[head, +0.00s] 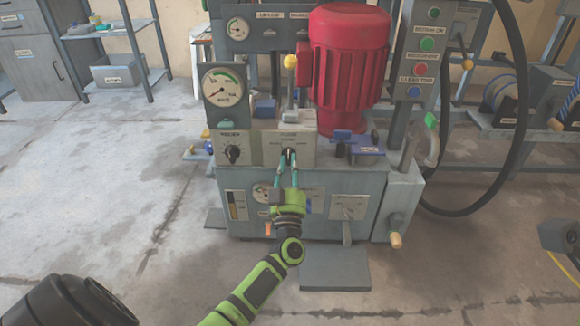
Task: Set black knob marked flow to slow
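A small black knob (290,152) sits on the grey front panel in the middle of the machine, with a label above it and small marks to either side. The lettering is too small to read surely. My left gripper (289,161) comes up from below on its green arm. Its two teal fingers reach to the knob, one on each side, and partly hide it. I cannot tell whether they press on it or where its pointer stands. A second black knob (233,153) with a dial scale is on the panel to the left. My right gripper is not in view.
A round gauge (226,86) stands above the left panel, and a large red motor (347,68) rises behind. A lever (347,226) and a blue part (361,146) are to the right. A black hose (519,120) loops at the right. The floor in front is mostly clear.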

